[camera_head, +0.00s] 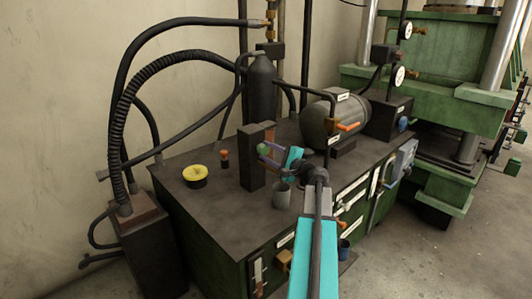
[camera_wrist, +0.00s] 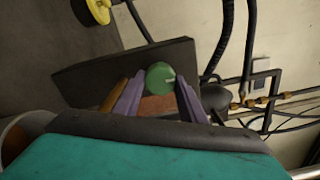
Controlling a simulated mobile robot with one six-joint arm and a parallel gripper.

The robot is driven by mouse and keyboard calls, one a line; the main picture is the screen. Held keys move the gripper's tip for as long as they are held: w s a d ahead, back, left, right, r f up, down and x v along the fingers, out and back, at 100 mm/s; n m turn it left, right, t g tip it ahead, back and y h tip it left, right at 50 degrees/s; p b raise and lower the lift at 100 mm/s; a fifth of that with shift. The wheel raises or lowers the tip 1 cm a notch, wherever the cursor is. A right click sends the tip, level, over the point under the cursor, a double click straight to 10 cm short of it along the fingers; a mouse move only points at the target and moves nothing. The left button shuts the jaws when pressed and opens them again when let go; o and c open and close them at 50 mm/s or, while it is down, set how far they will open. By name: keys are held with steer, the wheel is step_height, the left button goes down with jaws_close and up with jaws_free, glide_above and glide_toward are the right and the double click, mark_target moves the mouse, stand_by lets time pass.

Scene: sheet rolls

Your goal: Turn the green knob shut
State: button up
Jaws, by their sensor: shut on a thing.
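The green knob (camera_wrist: 160,78) is round, with a pale mark on its face, and sits in front of a dark upright block (camera_wrist: 75,78). In the head view the knob (camera_head: 263,149) is small and partly hidden, beside the dark block (camera_head: 252,172) on the cabinet top. My gripper (camera_wrist: 157,92) has its two purple fingers on either side of the knob and is shut on it. In the head view my gripper (camera_head: 269,151) reaches the block from the right. The exact contact of the fingertips is hard to make out.
A yellow-topped round part (camera_head: 195,173) and an orange-topped part (camera_head: 225,158) stand left of the block on the cabinet top (camera_head: 215,200). A grey cup (camera_head: 282,196) stands close below my wrist. A motor (camera_head: 332,118) and black cylinder (camera_head: 261,88) stand behind.

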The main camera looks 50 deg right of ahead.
steer(key=shift+w+r, duration=0.15)
steer(key=shift+r, duration=0.05)
stand_by(0.3)
steer(key=o, duration=1.1)
steer(key=shift+c, duration=0.2)
steer(key=shift+f, duration=0.1)
steer(key=s+a+b, duration=0.1)
steer(key=s, duration=1.3)
steer(key=shift+b, duration=0.4)
steer(key=shift+w, duration=0.1)
